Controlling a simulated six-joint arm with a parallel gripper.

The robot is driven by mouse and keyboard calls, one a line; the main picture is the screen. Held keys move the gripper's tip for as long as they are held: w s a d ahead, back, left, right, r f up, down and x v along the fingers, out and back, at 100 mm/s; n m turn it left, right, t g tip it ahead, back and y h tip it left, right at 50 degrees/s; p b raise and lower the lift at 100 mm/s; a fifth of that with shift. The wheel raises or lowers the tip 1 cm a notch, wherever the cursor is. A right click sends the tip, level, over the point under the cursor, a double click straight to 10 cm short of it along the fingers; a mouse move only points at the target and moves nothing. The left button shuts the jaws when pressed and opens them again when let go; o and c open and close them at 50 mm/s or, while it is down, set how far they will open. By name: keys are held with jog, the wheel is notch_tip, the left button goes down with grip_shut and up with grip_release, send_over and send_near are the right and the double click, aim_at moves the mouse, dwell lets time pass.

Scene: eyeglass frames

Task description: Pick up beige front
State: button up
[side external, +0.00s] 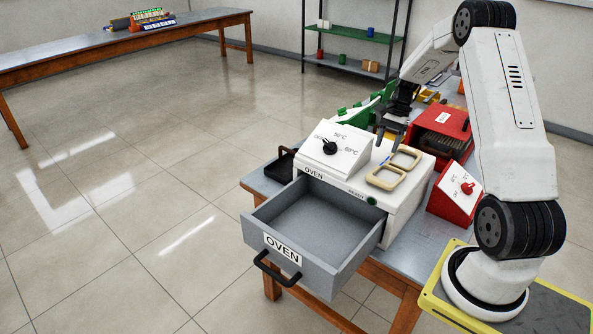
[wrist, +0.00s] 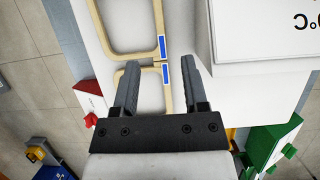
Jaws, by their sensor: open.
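The beige front (side external: 396,168), an eyeglass frame front with two lens openings, lies flat on the white top of the oven (side external: 408,202), right of its dial box. In the wrist view the beige front (wrist: 158,20) shows two blue marks along one edge near the bridge; part of it is cut off by the picture edge. My gripper (side external: 384,141) is open and empty above the oven top, beside the front. In the wrist view my fingers (wrist: 160,68) stand apart with the bridge area and a blue mark between them. I cannot tell their height above it.
The oven's grey drawer (side external: 262,225) is pulled open and empty. The raised dial box (side external: 335,150) stands close to the front. A red box with a dial (side external: 457,192) and a larger red unit (side external: 440,133) stand to the right. Green parts (side external: 352,112) are behind.

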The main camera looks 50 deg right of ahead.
aim_at(379, 165)
jog(key=shift+x, duration=2.9)
jog(key=shift+w, duration=0.1)
grip_shut()
